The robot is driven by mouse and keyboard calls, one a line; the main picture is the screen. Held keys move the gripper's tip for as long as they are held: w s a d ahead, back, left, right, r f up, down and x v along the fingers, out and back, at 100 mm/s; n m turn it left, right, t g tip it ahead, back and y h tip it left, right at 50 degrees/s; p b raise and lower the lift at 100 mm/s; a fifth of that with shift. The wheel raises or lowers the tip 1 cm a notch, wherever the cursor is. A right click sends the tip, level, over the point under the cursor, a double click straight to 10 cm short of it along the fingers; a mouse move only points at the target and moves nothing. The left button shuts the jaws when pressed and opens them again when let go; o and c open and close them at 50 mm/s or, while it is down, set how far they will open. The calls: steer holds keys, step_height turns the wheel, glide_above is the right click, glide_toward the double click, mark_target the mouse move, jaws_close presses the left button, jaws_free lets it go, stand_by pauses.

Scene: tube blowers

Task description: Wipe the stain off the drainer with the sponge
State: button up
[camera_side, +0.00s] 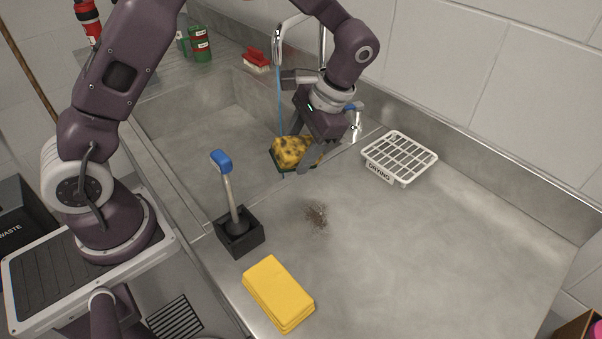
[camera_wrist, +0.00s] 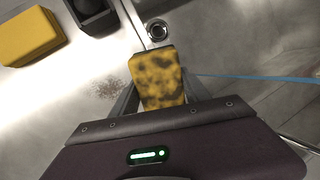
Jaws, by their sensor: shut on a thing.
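My gripper (camera_side: 300,162) is shut on a yellow sponge (camera_side: 290,150) mottled with dark patches. The sponge hangs near the sink's edge, beside the drainer; I cannot tell its exact height. In the wrist view my gripper (camera_wrist: 160,92) has a finger on each side of the sponge (camera_wrist: 157,75). A brown speckled stain (camera_side: 317,215) lies on the grey metal drainer (camera_side: 420,255), apart from the sponge and nearer the side camera. The stain also shows in the wrist view (camera_wrist: 106,88), left of the sponge.
A clean yellow block (camera_side: 278,292) lies on the drainer's front. A blue-handled brush (camera_side: 228,190) stands in a black holder (camera_side: 240,236) by the sink (camera_side: 195,140). A white drying rack (camera_side: 400,157) is at the back. A thin blue stream (camera_side: 279,100) drops from the tap. The drainer's right side is clear.

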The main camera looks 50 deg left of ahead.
steer(key=s+d+r+m+t+h, duration=0.1)
steer(key=d+r+m+h, duration=0.15)
steer(key=d, duration=0.45)
steer(key=s+d+r+m+t+h, duration=0.1)
steer(key=d+r+m+t, duration=0.1)
steer(key=d+m, duration=0.35)
steer(key=shift+n, duration=0.4)
steer(key=shift+s+d+f, duration=0.1)
steer(key=shift+d+f, duration=0.25)
steer(key=shift+f, duration=0.5)
steer(key=shift+s+d+f, duration=0.1)
steer(key=shift+d+f, duration=0.25)
steer(key=shift+f, duration=0.55)
steer(key=shift+s+d+f, duration=0.1)
steer(key=shift+d+f, duration=0.25)
steer(key=shift+f, duration=0.5)
